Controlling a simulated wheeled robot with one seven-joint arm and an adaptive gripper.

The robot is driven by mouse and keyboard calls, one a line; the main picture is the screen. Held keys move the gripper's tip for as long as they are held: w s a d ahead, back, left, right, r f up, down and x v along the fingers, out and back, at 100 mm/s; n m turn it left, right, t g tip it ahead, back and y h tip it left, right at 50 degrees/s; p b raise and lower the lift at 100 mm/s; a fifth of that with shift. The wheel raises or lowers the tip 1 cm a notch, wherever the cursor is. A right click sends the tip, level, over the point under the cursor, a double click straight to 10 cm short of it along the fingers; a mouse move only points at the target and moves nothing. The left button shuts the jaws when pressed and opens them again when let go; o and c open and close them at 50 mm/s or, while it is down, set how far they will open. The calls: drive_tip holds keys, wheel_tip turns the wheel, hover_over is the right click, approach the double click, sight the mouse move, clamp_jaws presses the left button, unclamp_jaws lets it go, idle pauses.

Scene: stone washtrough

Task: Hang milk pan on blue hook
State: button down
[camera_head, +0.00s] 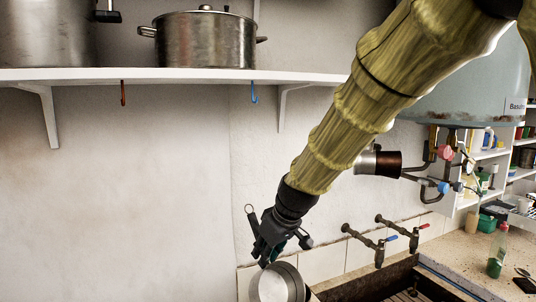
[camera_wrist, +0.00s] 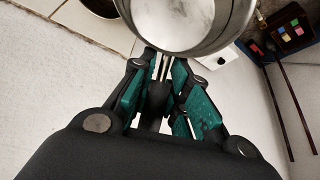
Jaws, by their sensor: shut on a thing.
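The milk pan (camera_head: 278,284) is a small steel pan at the bottom of the head view, below my gripper (camera_head: 268,252). A ring at the end of its handle (camera_head: 249,209) sticks up beside the gripper. In the wrist view the pan (camera_wrist: 188,22) fills the top middle, and my gripper (camera_wrist: 163,72) is shut on its handle, with green pads on both sides. The blue hook (camera_head: 254,92) hangs empty under the front of the white shelf, above and slightly left of the gripper. Part of the pan is cut off by the frame edge.
A brown-red hook (camera_head: 123,93) hangs farther left under the shelf (camera_head: 190,76). A lidded pot (camera_head: 205,38) and a larger pot (camera_head: 48,34) stand on it. Brackets (camera_head: 282,108) project below. Taps (camera_head: 381,252) and the stone trough are at right. The wall below the hooks is clear.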

drive_tip(key=s+r+t+y+p, duration=0.2)
drive_tip(key=r+t+p, duration=0.1)
drive_tip(key=r, duration=1)
drive_tip(key=s+r+t+y+p, duration=0.2)
drive_tip(key=r+t+p, duration=0.1)
drive_tip(key=r, duration=1.1)
drive_tip(key=shift+s+d+m+t+y, duration=0.25)
drive_tip(key=shift+d+m+t+y, duration=0.05)
drive_tip(key=shift+p, duration=0.4)
drive_tip(key=w+a+f, duration=0.1)
drive_tip(key=w+a, duration=0.2)
drive_tip(key=w, duration=0.6)
drive_tip(key=shift+a+f+b, duration=0.3)
drive_tip(key=shift+a+f, duration=0.1)
idle(0.6)
